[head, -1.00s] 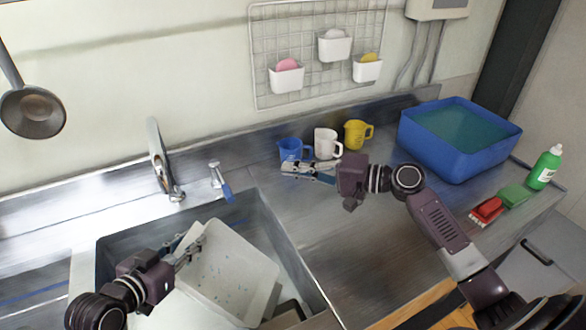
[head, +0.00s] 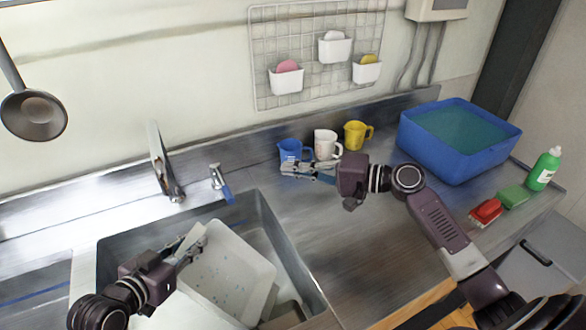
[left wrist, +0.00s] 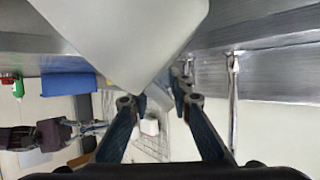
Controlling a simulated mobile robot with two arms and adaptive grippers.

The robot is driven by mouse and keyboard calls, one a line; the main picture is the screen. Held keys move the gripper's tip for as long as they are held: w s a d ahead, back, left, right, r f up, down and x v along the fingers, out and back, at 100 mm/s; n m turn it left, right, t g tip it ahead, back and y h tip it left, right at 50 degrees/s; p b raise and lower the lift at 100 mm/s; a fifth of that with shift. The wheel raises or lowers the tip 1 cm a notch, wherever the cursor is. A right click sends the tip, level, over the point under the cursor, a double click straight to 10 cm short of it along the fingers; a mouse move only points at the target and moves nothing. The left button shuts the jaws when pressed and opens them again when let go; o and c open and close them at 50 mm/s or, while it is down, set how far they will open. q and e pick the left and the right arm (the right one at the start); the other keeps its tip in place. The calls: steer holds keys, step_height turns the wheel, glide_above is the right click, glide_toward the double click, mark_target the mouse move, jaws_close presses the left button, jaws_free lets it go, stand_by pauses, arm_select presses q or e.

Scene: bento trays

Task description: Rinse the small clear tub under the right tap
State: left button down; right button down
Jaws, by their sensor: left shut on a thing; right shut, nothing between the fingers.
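The pale tub (head: 232,272) is tilted inside the sink, its broad face towards the head camera, with small blue specks on it. My left gripper (head: 192,246) is shut on the tub's upper left edge. The tub's pale side fills the top of the left wrist view (left wrist: 130,30), between and beyond the fingers. The right tap (head: 218,180), with a blue lower part, stands at the sink's back edge, just above and behind the tub. I cannot make out a water stream. My right gripper (head: 292,170) is shut and empty, in front of the blue mug (head: 291,149).
A taller tap (head: 164,168) stands left of the right tap. White (head: 326,143) and yellow (head: 355,134) mugs stand along the wall. A blue basin of water (head: 458,165), a red brush (head: 486,211), a green sponge (head: 513,196) and a green bottle (head: 544,169) are at the right. The middle counter is clear.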

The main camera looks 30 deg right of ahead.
arm_select(q)
steer(key=s+d+r+p, duration=0.3)
steer(key=r+p, duration=0.1)
steer(key=p, duration=0.1)
steer(key=shift+s+p, duration=0.3)
steer(key=shift+p, duration=0.1)
stand_by(1.0)
